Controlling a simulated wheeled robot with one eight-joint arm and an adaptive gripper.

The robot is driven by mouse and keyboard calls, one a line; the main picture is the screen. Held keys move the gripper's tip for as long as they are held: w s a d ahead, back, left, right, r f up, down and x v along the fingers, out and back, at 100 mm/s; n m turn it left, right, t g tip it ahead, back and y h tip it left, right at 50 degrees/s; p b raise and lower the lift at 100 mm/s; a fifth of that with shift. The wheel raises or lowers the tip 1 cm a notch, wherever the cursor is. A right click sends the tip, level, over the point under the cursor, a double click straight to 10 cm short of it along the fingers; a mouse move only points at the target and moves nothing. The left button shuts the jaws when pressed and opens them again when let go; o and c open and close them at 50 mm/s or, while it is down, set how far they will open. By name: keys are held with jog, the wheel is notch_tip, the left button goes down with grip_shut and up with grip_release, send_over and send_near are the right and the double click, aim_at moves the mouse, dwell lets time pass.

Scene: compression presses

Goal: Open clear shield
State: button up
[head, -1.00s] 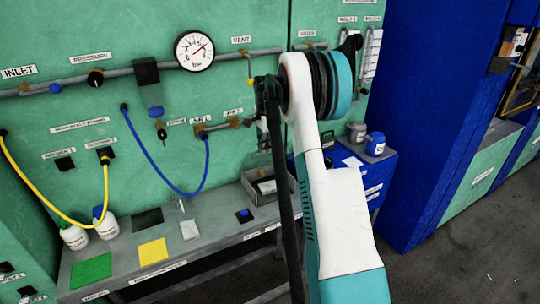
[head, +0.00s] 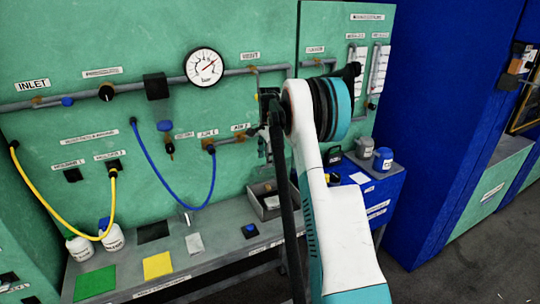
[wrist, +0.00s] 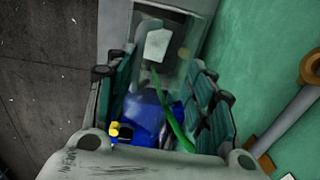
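In the wrist view my gripper (wrist: 160,105) is open, with its two ribbed, green-sided fingers apart. A see-through, pane-like surface (wrist: 185,50) shows beyond the fingertips, with a pale plate behind it. I cannot tell for sure that this is the clear shield. A blue shape with a yellow and black part (wrist: 122,132) and a green strip (wrist: 170,110) show between the fingers. I cannot tell whether the fingers touch anything. In the head view my arm hides the area behind it, and I cannot make out the shield there.
A green wall panel carries pipes, a round gauge (head: 205,67), a yellow hose (head: 65,230) and a blue hose (head: 180,200). A grey shelf (head: 215,250) below holds bottles, coloured sheets and a grey bin (head: 270,205). A blue cabinet (head: 440,120) stands at right, with open floor before it.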

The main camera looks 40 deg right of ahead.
jog(key=o, duration=0.6)
jog(key=shift+w+a+f, duration=0.2)
jog(key=shift+w+f, duration=0.25)
jog(key=shift+w, duration=0.35)
jog(key=shift+c, duration=0.4)
jog(key=shift+s+d+r, duration=0.15)
jog(key=shift+s+r, duration=0.05)
jog(key=shift+s, duration=0.1)
jog(key=shift+c, duration=1)
jog(key=shift+r, duration=0.1)
jog(key=shift+c, duration=0.3)
jog(key=shift+d+r, duration=0.1)
jog(key=shift+r, duration=0.15)
jog(key=shift+c, duration=0.9)
jog(key=r, duration=0.7)
jog(key=s+r, duration=0.1)
jog(key=r, duration=0.3)
jog(key=shift+a+r, duration=0.25)
jog(key=shift+c, duration=0.4)
